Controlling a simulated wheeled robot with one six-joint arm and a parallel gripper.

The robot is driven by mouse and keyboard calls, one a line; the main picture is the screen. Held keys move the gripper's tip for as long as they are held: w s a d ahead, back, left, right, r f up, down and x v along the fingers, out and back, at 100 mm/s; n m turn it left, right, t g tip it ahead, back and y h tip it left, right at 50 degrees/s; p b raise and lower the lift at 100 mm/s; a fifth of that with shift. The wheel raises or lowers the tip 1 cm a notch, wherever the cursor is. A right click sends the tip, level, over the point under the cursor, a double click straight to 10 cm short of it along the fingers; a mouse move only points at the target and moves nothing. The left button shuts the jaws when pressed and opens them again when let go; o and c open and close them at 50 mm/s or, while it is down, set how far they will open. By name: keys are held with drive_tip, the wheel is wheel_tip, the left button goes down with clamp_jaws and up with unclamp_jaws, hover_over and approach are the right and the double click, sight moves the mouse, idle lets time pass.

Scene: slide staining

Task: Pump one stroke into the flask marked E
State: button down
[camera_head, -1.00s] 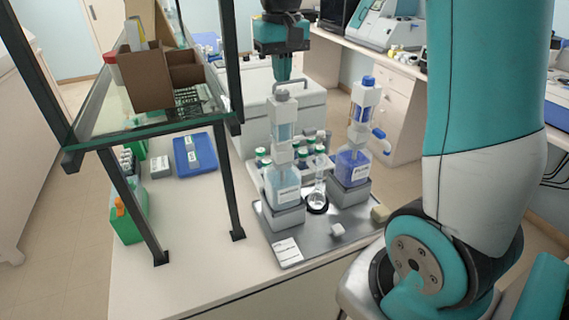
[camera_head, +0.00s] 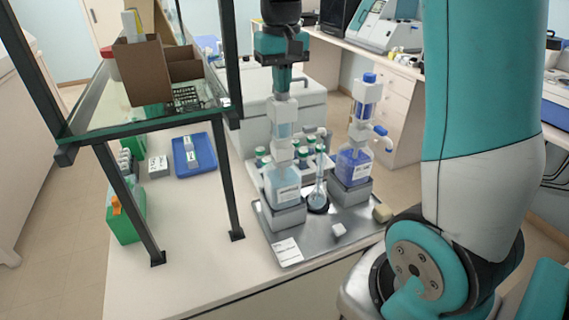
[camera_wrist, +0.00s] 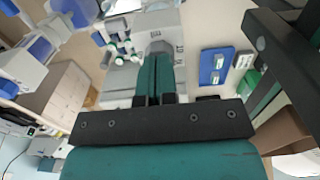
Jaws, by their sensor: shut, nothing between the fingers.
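The left dispenser bottle (camera_head: 283,186) holds pale blue liquid and stands on a grey block on a metal tray (camera_head: 290,250). Its tall white pump head (camera_head: 283,114) is directly under my gripper (camera_head: 282,90). My gripper is shut and empty, pointing down, its fingertips at the top of the pump head and seemingly touching it. In the wrist view the shut fingers (camera_wrist: 158,68) hide most of the pump. A small glass flask (camera_head: 318,194) stands in a dark ring right of the bottle and looks bluish. I cannot read a letter E on it.
A second dispenser with dark blue liquid (camera_head: 353,165) stands to the right. Several green-capped bottles (camera_head: 262,157) are behind. A dark-framed shelf (camera_head: 150,132) with a cardboard box stands at left. A blue tray (camera_head: 193,155) lies below it.

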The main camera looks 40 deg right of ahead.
drive_tip(key=shift+f+b, duration=0.65)
drive_tip(key=shift+f, duration=0.75)
drive_tip(key=shift+r+p, duration=2.7)
drive_tip(key=shift+r, duration=0.3)
wheel_tip(320, 180, up, 5)
drive_tip(key=p, duration=0.4)
